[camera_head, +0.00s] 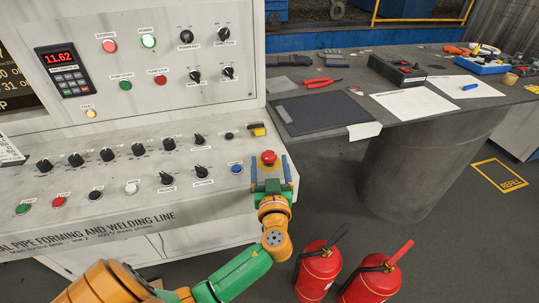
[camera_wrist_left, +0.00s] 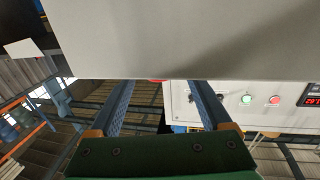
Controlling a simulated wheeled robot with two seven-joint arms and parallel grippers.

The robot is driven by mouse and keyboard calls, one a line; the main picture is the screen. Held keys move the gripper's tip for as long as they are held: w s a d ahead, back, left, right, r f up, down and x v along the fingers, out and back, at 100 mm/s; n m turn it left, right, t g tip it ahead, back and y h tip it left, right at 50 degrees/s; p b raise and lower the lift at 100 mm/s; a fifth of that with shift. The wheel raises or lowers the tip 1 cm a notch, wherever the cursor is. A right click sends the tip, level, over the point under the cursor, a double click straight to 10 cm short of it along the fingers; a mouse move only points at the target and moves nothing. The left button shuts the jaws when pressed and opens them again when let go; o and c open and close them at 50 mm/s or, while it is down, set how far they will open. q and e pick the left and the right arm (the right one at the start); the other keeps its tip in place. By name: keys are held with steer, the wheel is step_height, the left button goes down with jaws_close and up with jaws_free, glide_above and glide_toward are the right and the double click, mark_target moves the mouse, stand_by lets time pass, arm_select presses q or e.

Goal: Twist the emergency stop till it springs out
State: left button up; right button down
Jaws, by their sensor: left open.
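The emergency stop (camera_head: 268,158) is a red mushroom button near the right end of the sloping control desk (camera_head: 120,204). My left gripper (camera_head: 270,163) is open, with its two blue fingers apart, one to the left and one to the right of the button in the head view. I cannot tell whether either finger touches it. In the left wrist view the open fingers (camera_wrist_left: 162,92) reach up to the edge of a grey panel (camera_wrist_left: 190,38). A thin red sliver (camera_wrist_left: 158,80) shows between them at that edge; the rest is hidden. My right gripper is not in view.
A blue button (camera_head: 236,168) sits just left of the gripper, and a yellow-black part (camera_head: 257,129) behind it. Black knobs (camera_head: 107,154) line the desk. A grey table (camera_head: 420,108) holds papers and tools at right. Two fire extinguishers (camera_head: 317,270) (camera_head: 370,284) stand below.

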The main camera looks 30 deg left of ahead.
arm_select(q)
steer(key=shift+x, duration=0.9)
jaws_close()
